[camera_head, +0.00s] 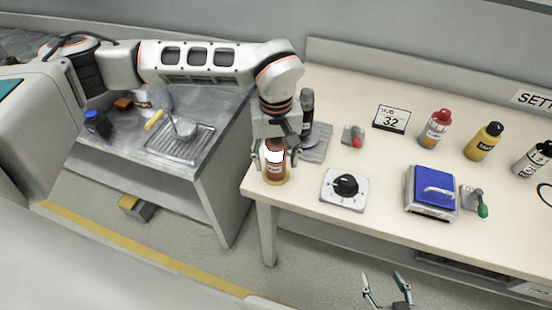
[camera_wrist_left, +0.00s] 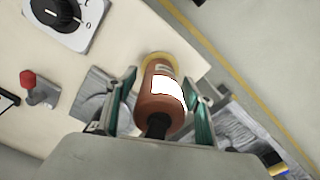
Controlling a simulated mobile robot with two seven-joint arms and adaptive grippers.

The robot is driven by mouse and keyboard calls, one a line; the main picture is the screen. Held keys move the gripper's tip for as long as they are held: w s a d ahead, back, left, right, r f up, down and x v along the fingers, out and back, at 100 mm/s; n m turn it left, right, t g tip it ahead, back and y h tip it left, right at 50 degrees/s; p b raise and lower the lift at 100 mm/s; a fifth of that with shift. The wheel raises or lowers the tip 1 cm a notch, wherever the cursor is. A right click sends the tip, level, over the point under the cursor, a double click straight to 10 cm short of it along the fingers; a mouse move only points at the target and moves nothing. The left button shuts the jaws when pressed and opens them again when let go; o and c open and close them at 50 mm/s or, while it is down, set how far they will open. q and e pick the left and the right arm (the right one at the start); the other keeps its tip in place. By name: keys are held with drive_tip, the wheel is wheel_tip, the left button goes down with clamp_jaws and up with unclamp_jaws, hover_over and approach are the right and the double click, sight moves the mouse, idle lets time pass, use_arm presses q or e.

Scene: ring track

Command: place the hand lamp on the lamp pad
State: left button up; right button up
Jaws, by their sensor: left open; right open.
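My left gripper (camera_head: 275,160) is open, with its fingers on either side of a brown bottle with a white label (camera_head: 275,172). The bottle stands upright on a round yellow pad near the table's left front corner. In the left wrist view the bottle (camera_wrist_left: 160,97) sits between the open fingers (camera_wrist_left: 162,105). A dark upright cylinder (camera_head: 307,108), possibly the hand lamp, stands at a grey ribbed pad (camera_head: 318,146), possibly the lamp pad, just behind my gripper; its base is partly hidden. My right gripper (camera_head: 388,292) is open and empty, low in front of the table.
On the table (camera_head: 300,205) are a dial box (camera_head: 345,188), a red-knobbed switch (camera_head: 353,136), a blue-lidded box (camera_head: 431,190), a green-handled lever (camera_head: 475,200) and several bottles at the right. A lower grey bench (camera_head: 130,165) with a drain tray stands at the left.

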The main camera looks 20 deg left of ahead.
sight(276, 141)
use_arm(q)
wheel_tip(276, 141, up, 12)
drive_tip(key=shift+f, duration=0.1)
idle(0.6)
